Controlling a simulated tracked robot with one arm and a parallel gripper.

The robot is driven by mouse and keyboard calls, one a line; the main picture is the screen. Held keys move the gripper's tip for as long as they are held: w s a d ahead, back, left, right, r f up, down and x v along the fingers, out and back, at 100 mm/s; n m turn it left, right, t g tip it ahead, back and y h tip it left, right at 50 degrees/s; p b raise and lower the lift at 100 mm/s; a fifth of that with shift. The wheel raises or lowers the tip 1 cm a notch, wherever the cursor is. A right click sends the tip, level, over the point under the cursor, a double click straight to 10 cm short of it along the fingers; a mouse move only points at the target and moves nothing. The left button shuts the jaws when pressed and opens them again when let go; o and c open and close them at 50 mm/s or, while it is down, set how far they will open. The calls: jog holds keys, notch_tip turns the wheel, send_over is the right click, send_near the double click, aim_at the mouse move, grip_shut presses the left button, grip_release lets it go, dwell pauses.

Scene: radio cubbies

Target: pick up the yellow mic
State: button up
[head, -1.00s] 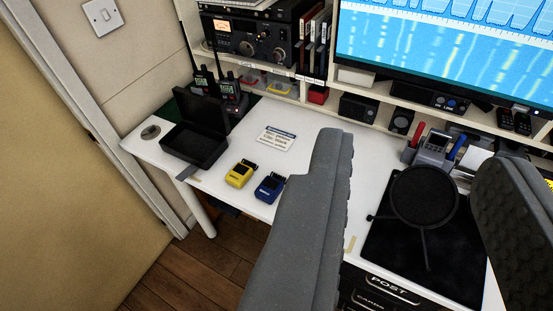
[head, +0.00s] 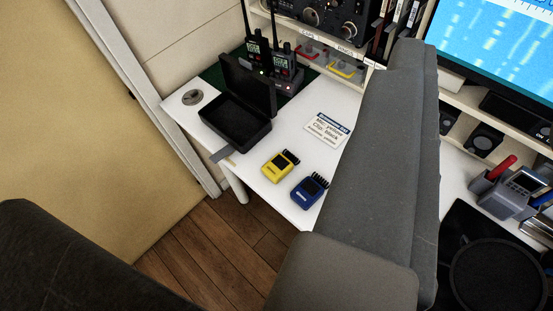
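The yellow mic (head: 281,165), a small block with a dark end, lies on the white desk near its front edge. A similar blue mic (head: 310,191) lies just right of it, apart from it. My gripper (head: 222,140) shows as large grey parts close to the camera, one upright at right and a dark one at lower left. A wide gap lies between them, so it looks open, and nothing is held. The yellow mic shows in this gap, beyond the gripper and clear of it. The right part hides some of the desk and shelf.
An open black case (head: 243,107) stands left of the mics, with two handheld radios (head: 271,62) behind it. A printed card (head: 328,128) lies behind the mics. A pen holder (head: 505,190) and a round black pop filter (head: 498,275) are at right. The wooden floor (head: 220,245) is clear.

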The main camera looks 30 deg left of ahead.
jog(key=o, duration=0.4)
jog(key=shift+a, duration=0.1)
jog(key=o, duration=0.5)
jog(key=w+a+f+y+p, duration=0.2)
jog(key=w+a+y+p, duration=0.2)
jog(key=w+a, duration=0.8)
jog(key=shift+w+a+f+n+t+y, duration=0.2)
jog(key=shift+a+n+t+y, duration=0.15)
jog(key=shift+y, duration=0.45)
jog(key=w+a+f+m+h+p, duration=0.2)
jog(key=w+a+f+p, duration=0.15)
jog(key=a+f, duration=0.45)
jog(key=w+a+f+m+h+p, duration=0.1)
jog(key=w+a+f+m+p, duration=0.3)
jog(key=f, duration=0.7)
jog(key=n+g+h+p, duration=0.1)
jog(key=g+h+p, duration=0.25)
jog(key=h, duration=0.35)
send_near(278, 165)
jog(key=shift+g, duration=0.3)
jog(key=b+x, duration=0.1)
jog(key=x, duration=0.1)
jog(key=b+x, duration=0.1)
jog(key=x, duration=0.1)
jog(key=shift+w+r+b, duration=0.25)
jog(key=shift+w+b, duration=0.05)
jog(key=shift+w, duration=0.1)
jog(key=shift+b+x, duration=0.85)
jog(key=shift+x, duration=1.65)
